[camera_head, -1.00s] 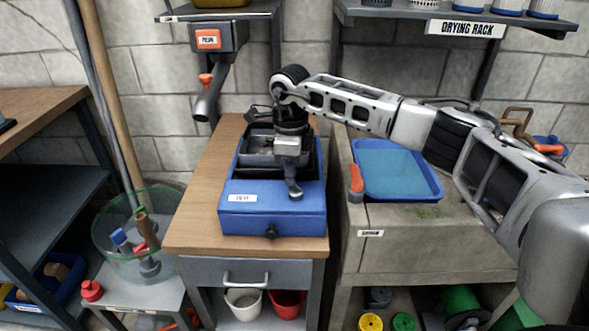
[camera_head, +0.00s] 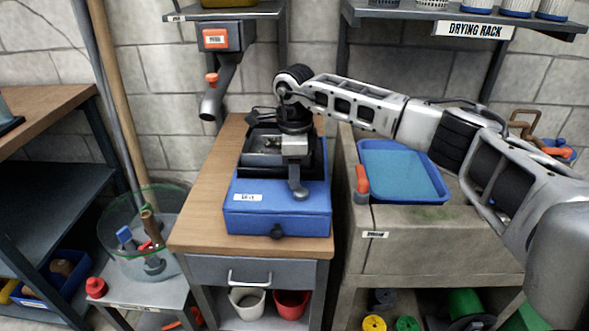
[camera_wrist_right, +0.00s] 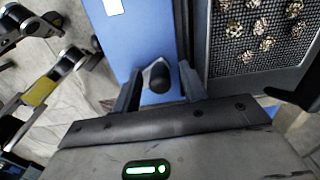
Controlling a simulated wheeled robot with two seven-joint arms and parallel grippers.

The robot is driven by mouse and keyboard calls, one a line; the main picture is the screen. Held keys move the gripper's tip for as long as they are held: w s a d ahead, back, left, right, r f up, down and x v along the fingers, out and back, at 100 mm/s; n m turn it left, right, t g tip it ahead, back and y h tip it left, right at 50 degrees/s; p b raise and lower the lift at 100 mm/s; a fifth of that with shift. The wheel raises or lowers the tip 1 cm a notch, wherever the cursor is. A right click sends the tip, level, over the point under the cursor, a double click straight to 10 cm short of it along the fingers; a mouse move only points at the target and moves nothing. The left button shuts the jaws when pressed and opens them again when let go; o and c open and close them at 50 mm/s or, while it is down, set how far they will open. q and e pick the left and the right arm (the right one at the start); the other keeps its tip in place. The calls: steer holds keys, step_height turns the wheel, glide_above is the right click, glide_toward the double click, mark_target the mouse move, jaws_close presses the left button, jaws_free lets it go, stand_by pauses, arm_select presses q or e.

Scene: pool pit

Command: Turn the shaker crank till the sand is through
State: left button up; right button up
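The shaker is a blue box (camera_head: 275,221) with a white label on the wooden stand. A dark sieve (camera_head: 250,165) sits in its top, partly hidden by my right arm. In the right wrist view the sieve mesh (camera_wrist_right: 220,60) is bare between several brownish lumps (camera_wrist_right: 255,22). My left gripper is not in view.
A nozzle (camera_head: 212,100) hangs behind the stand. A clear bin (camera_head: 145,265) with poles stands at left. The drying rack (camera_head: 470,28) is above right.

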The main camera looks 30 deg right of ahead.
step_height(320, 180, up, 16)
stand_by(0.6)
steer(key=shift+s, duration=0.1)
stand_by(0.5)
